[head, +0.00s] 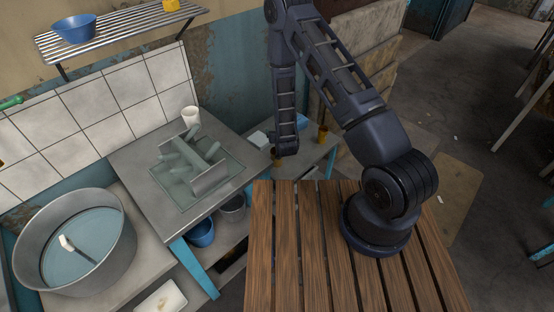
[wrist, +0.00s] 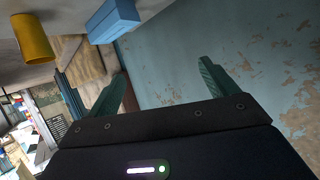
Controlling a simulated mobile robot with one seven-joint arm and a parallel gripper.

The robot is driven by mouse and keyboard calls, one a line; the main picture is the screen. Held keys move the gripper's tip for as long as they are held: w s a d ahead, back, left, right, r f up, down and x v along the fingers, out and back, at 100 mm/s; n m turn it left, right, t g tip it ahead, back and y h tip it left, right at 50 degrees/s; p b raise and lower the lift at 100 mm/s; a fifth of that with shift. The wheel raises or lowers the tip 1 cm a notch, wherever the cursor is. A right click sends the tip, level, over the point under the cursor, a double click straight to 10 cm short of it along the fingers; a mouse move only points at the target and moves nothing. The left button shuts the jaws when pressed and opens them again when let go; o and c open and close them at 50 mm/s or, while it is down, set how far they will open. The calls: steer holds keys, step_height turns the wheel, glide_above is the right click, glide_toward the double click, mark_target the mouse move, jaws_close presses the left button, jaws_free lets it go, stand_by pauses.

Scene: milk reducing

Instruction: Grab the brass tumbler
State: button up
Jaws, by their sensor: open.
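A brass-coloured tumbler (head: 322,134) stands on the low grey side table, just right of my forearm in the head view. In the wrist view a golden-yellow tumbler (wrist: 34,38), seemingly the same one, is at the upper left, outside the space between my fingers. My gripper (wrist: 162,82) is open and empty in the wrist view, its two green fingers apart with a worn blue wall beyond them. In the head view the gripper is mostly hidden at the lower end of my arm.
A blue block (wrist: 114,20) is near the tumbler, between it and my fingers' side. A pale box (head: 258,139) is left of my arm. A sink counter (head: 135,160), a large metal basin (head: 118,245) and a slatted wooden table (head: 285,270) are nearby.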

steer(key=n+t, duration=0.1)
steer(key=t, duration=0.1)
glide_toward(277, 151)
steer(key=w+r, duration=0.2)
steer(key=shift+y, duration=0.3)
steer(key=shift+a+f+x, duration=0.1)
steer(key=shift+x, duration=1.2)
steer(key=shift+a+f+x, duration=0.15)
steer(key=shift+x, duration=1.15)
steer(key=shift+s, duration=0.15)
steer(key=c, duration=1.3)
steer(key=shift+c, duration=0.4)
steer(key=shift+r, duration=0.15)
step_height(277, 151, up, 20)
